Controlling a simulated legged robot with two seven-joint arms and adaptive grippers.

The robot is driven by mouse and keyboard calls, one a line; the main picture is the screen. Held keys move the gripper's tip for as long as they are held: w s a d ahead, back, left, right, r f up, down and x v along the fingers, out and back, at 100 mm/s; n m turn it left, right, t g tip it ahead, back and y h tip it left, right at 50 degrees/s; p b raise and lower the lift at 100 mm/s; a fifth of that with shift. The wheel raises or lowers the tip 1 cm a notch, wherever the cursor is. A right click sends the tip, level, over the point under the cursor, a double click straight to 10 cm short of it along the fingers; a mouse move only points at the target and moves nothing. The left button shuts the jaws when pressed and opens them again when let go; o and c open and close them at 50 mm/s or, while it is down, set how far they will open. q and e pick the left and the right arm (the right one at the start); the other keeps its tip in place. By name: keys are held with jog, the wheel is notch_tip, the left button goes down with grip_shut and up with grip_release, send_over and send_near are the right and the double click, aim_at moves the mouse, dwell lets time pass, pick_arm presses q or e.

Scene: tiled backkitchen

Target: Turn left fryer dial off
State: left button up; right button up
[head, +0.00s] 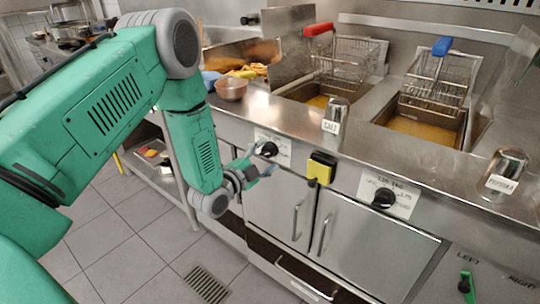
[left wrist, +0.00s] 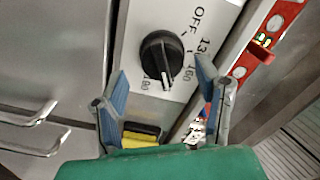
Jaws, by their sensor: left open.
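The left fryer dial (head: 268,149) is a round black knob on a white label plate on the fryer front. In the left wrist view the dial (left wrist: 161,57) shows large beside the printed OFF and temperature numbers; its ridge points down, away from OFF. My left gripper (head: 258,168) is open and empty, close in front of the dial and slightly below it. In the wrist view its two blue-grey fingers stand to either side below the knob, apart from it as far as I can tell. The right dial (head: 384,198) sits on its own label plate. My right gripper is not in view.
A yellow and black box (head: 321,168) sits on the front panel between the dials. Above are fryer baskets with red (head: 319,29) and blue (head: 442,46) handles, a salt shaker (head: 336,116) and a bowl (head: 231,89). Cabinet door handles (head: 297,220) protrude below.

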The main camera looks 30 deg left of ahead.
aim_at(260, 154)
pick_arm(q)
jog(key=shift+w+a+f, duration=0.1)
jog(key=shift+w+a, duration=0.1)
jog(key=shift+w, duration=0.25)
jog(key=shift+w+a+f, duration=0.1)
jog(key=shift+w+a, duration=0.15)
jog(key=shift+a, duration=0.15)
jog(key=shift+a+f, duration=0.25)
jog(key=shift+a, duration=0.4)
jog(key=shift+d+r, duration=0.2)
jog(key=shift+d, duration=0.35)
jog(key=c, duration=0.9)
jog(key=shift+d+r, duration=0.1)
jog(key=shift+d, duration=0.25)
jog(key=shift+c, duration=1.2)
jog(key=shift+a, duration=0.3)
